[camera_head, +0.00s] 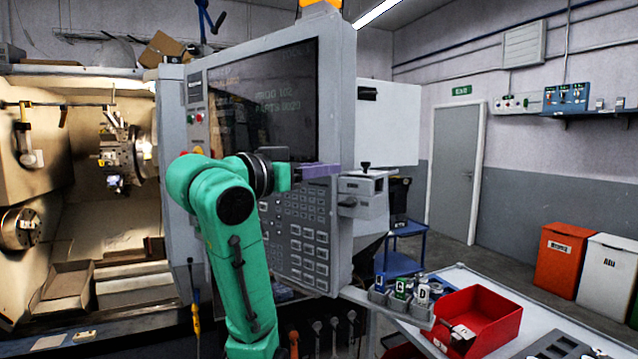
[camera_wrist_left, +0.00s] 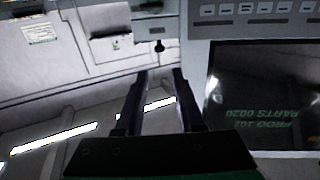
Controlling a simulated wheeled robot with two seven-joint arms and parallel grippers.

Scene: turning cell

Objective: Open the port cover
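A light grey box (camera_head: 365,205) is fixed to the right side of the control panel. A flat top plate, which looks like the port cover (camera_head: 355,184), carries a small black knob (camera_head: 366,166) and looks closed. The knob also shows in the left wrist view (camera_wrist_left: 159,46), where the picture is upside down. My left gripper (camera_head: 333,170), with purple fingers, is at the panel's right edge, just left of the knob. In the left wrist view its fingers (camera_wrist_left: 159,74) are apart and empty, with the knob beyond their tips. My right gripper is not in view.
The control panel (camera_head: 315,225) with screen and keys stands close behind my left arm. Below right, a table (camera_head: 455,275) holds a red bin (camera_head: 487,312) and a rack of labelled containers (camera_head: 400,292). Space right of the box is clear.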

